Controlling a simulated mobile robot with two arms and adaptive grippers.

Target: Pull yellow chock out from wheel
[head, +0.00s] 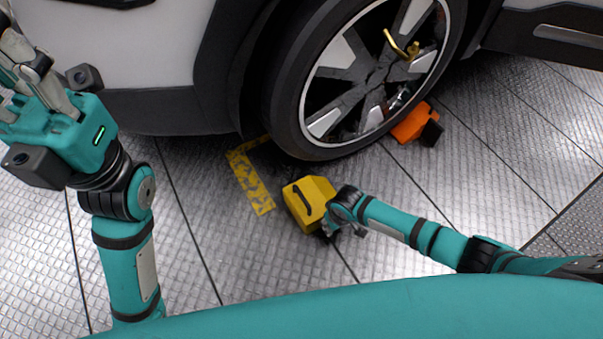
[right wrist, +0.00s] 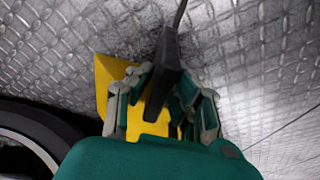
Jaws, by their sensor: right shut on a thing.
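The yellow chock (head: 309,199) is on the metal floor in the head view, a short gap in front of the car's wheel (head: 330,85). It has a black handle on its side. My right gripper (head: 328,230) is at the chock's near side and shut on it. In the right wrist view my right gripper's fingers (right wrist: 165,95) close around the black handle (right wrist: 165,75), with the yellow body (right wrist: 112,78) behind. My left gripper (head: 25,65) is raised at the upper left, away from the chock; its fingertips are partly cut off by the frame edge.
An orange chock (head: 410,122) with a dark end sits by the wheel's other side. Yellow hazard tape (head: 249,182) marks the floor left of the yellow chock. A gold-coloured hook-shaped piece (head: 401,46) sticks out at the wheel rim.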

